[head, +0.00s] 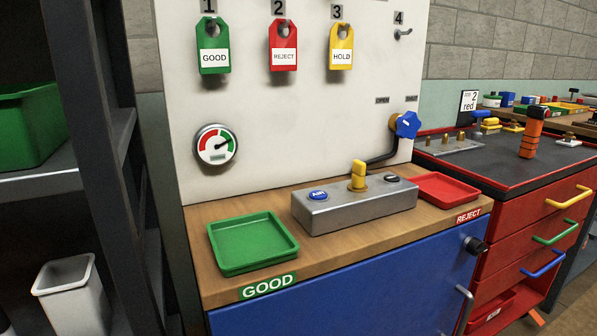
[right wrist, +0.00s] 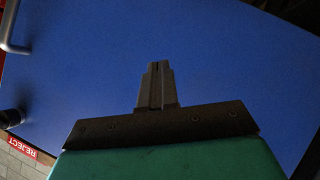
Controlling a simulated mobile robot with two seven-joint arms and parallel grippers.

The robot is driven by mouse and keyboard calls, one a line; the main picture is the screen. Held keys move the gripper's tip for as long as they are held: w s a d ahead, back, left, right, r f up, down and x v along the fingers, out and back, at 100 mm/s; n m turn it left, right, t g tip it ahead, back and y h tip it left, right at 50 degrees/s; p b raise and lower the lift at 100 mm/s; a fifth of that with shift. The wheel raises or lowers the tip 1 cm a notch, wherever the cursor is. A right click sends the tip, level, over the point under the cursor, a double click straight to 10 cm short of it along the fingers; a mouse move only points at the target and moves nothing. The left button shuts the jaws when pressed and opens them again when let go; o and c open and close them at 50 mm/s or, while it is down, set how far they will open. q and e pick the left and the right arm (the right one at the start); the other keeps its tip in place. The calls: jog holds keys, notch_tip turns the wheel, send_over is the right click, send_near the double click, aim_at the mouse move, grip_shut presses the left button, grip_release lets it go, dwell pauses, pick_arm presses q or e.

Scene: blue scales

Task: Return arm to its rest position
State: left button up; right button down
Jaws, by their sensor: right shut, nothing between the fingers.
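My right gripper (right wrist: 157,72) shows in the right wrist view with its two dark fingers together and nothing between them. It is in front of the blue cabinet front (right wrist: 215,65), which fills most of that view; I cannot tell the exact gap. The REJECT label (right wrist: 17,146) appears upside down at the lower left there. Neither of my grippers can be made out in the head view, and my left gripper is out of sight.
The wooden bench holds a green tray (head: 252,244), a grey block with a yellow fitting (head: 357,178), and a red tray (head: 443,188). A blue valve handle (head: 407,124) sticks out from the panel. A red drawer cabinet (head: 520,224) stands right; a dark shelf (head: 88,90) stands left.

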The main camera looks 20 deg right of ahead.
jog(key=s+a+r+m+y, duration=0.15)
jog(key=a+y, duration=0.55)
jog(key=a, duration=1.1)
pick_arm(q)
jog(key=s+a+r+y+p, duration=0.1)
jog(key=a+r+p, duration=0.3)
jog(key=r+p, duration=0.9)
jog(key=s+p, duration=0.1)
jog(key=p, duration=0.6)
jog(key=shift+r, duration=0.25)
pick_arm(e)
jog(key=s+d+r, duration=0.1)
jog(key=r, duration=0.5)
jog(key=s+d+r+h, duration=0.1)
jog(key=d+r, duration=0.1)
jog(key=r, duration=0.5)
jog(key=shift+s+d+g+h, duration=0.2)
jog(key=shift+s+g+h, duration=0.1)
jog(key=shift+s+g, duration=0.1)
